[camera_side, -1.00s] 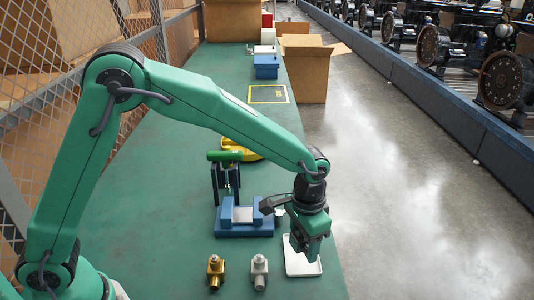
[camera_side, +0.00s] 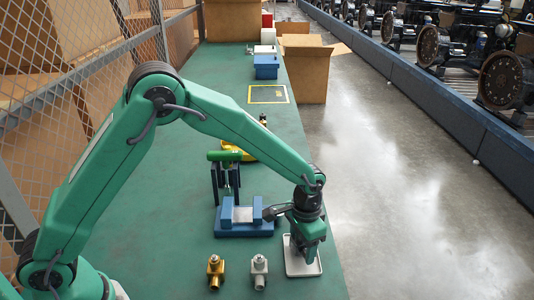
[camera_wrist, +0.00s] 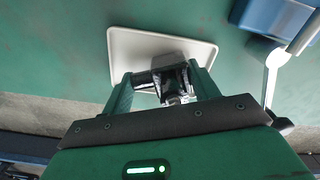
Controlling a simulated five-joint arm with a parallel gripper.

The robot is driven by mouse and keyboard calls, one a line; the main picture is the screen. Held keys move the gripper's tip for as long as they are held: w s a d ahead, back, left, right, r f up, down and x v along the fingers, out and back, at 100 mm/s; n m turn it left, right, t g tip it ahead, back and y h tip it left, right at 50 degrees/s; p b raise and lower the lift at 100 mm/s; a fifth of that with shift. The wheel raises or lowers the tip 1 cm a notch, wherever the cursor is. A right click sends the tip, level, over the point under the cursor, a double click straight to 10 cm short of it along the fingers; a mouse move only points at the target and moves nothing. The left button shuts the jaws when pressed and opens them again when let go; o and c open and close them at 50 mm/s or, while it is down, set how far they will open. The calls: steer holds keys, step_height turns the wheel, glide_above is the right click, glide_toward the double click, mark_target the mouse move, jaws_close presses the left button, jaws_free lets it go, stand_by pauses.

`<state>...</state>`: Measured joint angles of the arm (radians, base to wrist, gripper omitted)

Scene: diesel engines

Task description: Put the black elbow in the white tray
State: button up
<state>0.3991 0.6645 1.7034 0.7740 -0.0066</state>
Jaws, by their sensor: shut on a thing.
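My gripper (camera_wrist: 163,82) is shut on the black elbow (camera_wrist: 173,80), which shows dark and shiny between the two green fingers in the wrist view. In the side view my gripper (camera_side: 307,260) is low over the white tray (camera_side: 291,271), and the elbow is hidden there. The tray is a shallow white rectangle; in the wrist view the white tray (camera_wrist: 145,45) lies behind the elbow, and the fingers cover its near edge. I cannot tell whether the elbow touches the tray.
A brass fitting (camera_side: 215,272) and a silver fitting (camera_side: 259,272) stand left of the tray. A blue press (camera_side: 245,229) with a green top stands behind them, with a yellow dish (camera_side: 249,156) farther back. The bench's right edge is close to the tray.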

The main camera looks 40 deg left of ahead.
mark_target(302, 243)
steer(key=shift+f, duration=0.35)
steer(key=o, duration=1.2)
steer(key=shift+r, duration=0.1)
step_height(302, 243, up, 12)
steer(key=shift+r, duration=0.1)
stand_by(0.4)
